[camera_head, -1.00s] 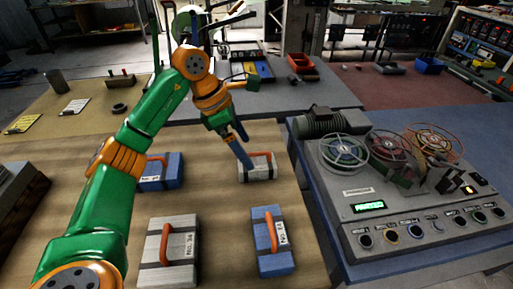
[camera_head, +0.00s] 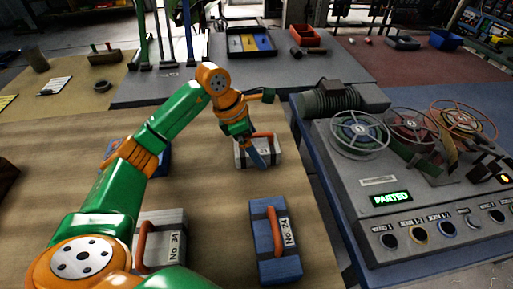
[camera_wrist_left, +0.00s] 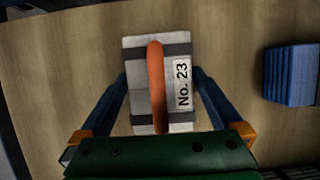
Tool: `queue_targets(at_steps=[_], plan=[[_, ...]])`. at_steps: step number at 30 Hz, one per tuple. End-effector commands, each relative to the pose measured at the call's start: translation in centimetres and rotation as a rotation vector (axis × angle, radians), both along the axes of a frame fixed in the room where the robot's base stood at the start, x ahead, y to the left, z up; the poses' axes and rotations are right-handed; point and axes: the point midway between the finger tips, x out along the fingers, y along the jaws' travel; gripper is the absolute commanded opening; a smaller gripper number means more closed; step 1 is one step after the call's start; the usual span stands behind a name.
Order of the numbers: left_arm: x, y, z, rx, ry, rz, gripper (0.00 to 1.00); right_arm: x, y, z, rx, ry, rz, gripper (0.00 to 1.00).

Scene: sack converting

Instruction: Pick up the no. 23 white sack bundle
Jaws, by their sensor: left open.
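The no. 23 white sack bundle (camera_head: 242,153) lies on the wooden table, with dark bands and an orange handle. In the left wrist view the bundle (camera_wrist_left: 137,85) shows its "No. 23" label right of the handle. My left gripper (camera_head: 259,160) is at the bundle, covering part of it in the head view. In the wrist view its open blue fingers (camera_wrist_left: 160,76) stand on either side of the bundle, with the handle between them. Whether the fingers touch its sides is unclear. My right gripper is not in view.
A white no. 34 bundle (camera_head: 171,222) and a blue no. 24 bundle (camera_head: 261,240) lie nearer on the table. Another blue bundle (camera_head: 166,158) is partly hidden behind my arm. A reel machine (camera_head: 400,180) with a lit "PARTED" display stands right.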

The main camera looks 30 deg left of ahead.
Motion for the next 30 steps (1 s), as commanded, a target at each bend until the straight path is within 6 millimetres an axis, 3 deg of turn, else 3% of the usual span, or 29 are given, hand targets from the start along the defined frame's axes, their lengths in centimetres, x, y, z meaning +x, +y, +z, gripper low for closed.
queue_targets(at_steps=[3,4,11,19,22,25,30], plan=[[0.0,0.0,0.0,0.000,0.000,0.000,1.00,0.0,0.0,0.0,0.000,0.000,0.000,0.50],[0.0,0.0,0.0,0.000,0.000,0.000,0.95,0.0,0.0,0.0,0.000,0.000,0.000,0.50],[0.0,0.0,0.0,0.000,0.000,0.000,0.33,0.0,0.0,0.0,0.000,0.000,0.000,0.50],[0.0,0.0,0.2,0.001,-0.001,0.000,0.30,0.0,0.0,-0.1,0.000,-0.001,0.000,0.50],[0.1,0.0,1.1,0.001,-0.004,0.001,0.30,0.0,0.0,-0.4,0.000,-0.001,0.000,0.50],[0.1,0.0,3.2,0.001,-0.009,-0.001,0.30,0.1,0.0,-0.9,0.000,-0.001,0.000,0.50],[-3.6,0.3,7.4,0.004,-0.010,-0.002,0.30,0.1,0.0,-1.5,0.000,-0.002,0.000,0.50]])
